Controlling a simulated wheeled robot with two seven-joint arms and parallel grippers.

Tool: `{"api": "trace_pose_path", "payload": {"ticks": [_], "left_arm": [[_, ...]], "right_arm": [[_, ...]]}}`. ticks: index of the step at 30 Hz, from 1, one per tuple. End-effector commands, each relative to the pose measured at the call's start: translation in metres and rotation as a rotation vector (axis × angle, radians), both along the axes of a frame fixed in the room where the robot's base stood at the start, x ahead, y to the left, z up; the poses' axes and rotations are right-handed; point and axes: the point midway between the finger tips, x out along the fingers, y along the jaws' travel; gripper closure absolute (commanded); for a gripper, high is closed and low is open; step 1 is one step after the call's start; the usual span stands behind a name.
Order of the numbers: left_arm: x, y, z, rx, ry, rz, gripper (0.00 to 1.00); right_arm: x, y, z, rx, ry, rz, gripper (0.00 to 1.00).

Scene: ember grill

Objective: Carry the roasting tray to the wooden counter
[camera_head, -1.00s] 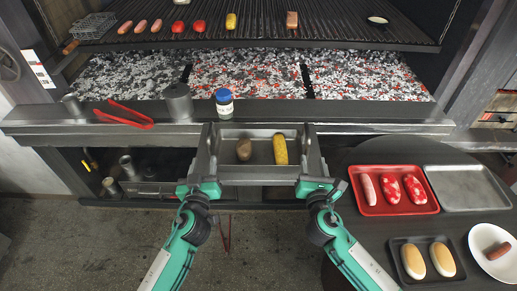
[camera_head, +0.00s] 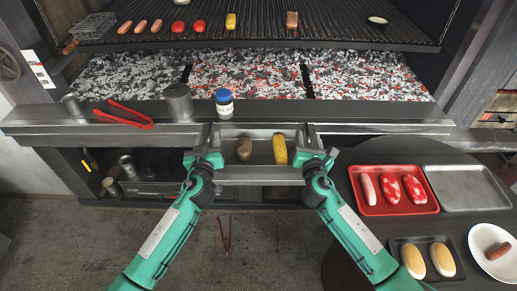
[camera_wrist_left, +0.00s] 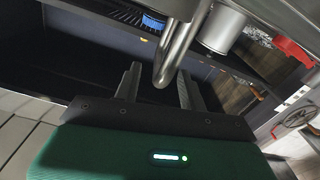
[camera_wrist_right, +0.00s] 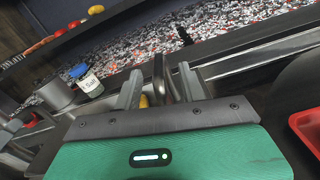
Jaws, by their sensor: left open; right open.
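The grey metal roasting tray (camera_head: 253,175) is at the front ledge of the grill. It holds a brown potato (camera_head: 244,149) and a yellow corn cob (camera_head: 280,150). My left gripper (camera_head: 211,140) is at the tray's left end, and my right gripper (camera_head: 317,142) is at its right end. In the left wrist view, a metal handle (camera_wrist_left: 172,50) shows at the open fingers (camera_wrist_left: 160,84). In the right wrist view, a dark handle (camera_wrist_right: 158,75) shows between the open fingers (camera_wrist_right: 158,88). Contact cannot be told. No wooden counter is clearly visible.
A blue-lidded jar (camera_head: 224,103), a metal cup (camera_head: 179,101) and red tongs (camera_head: 124,115) stand or lie on the ledge behind and left. The dark round table at right holds a red tray (camera_head: 395,207), an empty grey tray (camera_head: 468,206), a bun tray and a plate.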

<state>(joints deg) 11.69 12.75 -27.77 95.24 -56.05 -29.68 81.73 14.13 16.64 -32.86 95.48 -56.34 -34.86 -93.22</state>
Motion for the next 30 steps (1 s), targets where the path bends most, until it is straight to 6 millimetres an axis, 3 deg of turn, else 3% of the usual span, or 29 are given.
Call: {"api": "trace_pose_path", "payload": {"ticks": [3, 9, 20, 21, 27, 30], "left_arm": [[0.017, 0.000, 0.001, 0.002, -0.001, 0.000, 0.58], [0.033, 0.000, 0.001, 0.000, -0.001, 0.000, 0.58], [0.037, 0.000, 0.000, 0.000, 0.000, 0.000, 0.58], [0.037, 0.000, 0.000, 0.000, 0.000, 0.000, 0.60], [0.037, 0.000, 0.000, 0.000, 0.000, 0.001, 1.00], [0.037, 0.000, 0.000, 0.000, 0.000, 0.001, 1.00]], "right_arm": [[0.017, 0.000, 0.000, -0.001, -0.001, -0.001, 0.59], [0.033, 0.000, 0.000, -0.001, 0.000, -0.001, 0.59], [0.037, 0.000, 0.000, 0.000, 0.000, 0.000, 0.59], [0.037, 0.000, 0.000, 0.000, 0.000, 0.000, 0.61], [0.037, 0.000, 0.000, 0.000, 0.000, 0.000, 1.00], [0.037, 0.000, 0.000, 0.000, 0.000, 0.000, 1.00]]}}
